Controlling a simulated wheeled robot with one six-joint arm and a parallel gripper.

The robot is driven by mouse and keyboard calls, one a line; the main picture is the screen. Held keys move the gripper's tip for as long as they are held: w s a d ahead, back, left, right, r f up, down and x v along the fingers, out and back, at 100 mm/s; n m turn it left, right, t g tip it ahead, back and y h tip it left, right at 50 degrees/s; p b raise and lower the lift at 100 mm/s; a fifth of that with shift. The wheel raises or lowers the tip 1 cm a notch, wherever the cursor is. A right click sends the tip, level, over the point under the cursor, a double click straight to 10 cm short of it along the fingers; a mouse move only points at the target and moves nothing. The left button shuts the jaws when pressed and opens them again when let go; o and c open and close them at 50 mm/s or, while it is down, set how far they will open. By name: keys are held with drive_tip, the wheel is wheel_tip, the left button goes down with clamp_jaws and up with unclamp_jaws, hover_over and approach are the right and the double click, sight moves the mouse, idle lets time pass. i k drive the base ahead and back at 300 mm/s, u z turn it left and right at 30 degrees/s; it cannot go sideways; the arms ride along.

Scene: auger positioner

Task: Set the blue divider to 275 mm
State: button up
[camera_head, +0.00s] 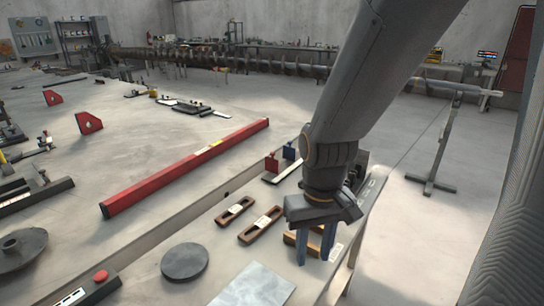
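A small blue upright plate, which looks like the blue divider (289,152), stands on a narrow pale rail (283,172) near the back of the bench strip. A red upright plate (271,163) stands to its left on the same assembly. Any scale marks are too small to read. My gripper (315,250) points down over the bench, nearer to the camera than the divider and to its right. Its two blue-grey fingers are apart, with a wooden block (290,238) showing beside and behind them. I cannot tell whether they touch it. My arm hides the area right behind the divider.
Two brown slotted wooden pieces (261,225) (235,210) lie left of my gripper. A dark round disc (184,261) and a pale plate (253,287) lie closer. A long red beam (187,168) lies on the large table at left. Open floor and a stand (437,160) are at right.

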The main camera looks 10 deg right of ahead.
sight(289, 152)
drive_tip(key=k, duration=0.5)
drive_tip(key=z, duration=1.65)
drive_tip(key=i, duration=0.95)
drive_tip(key=u, duration=1.8)
drive_tip(key=i, duration=0.5)
drive_tip(key=u, duration=0.05)
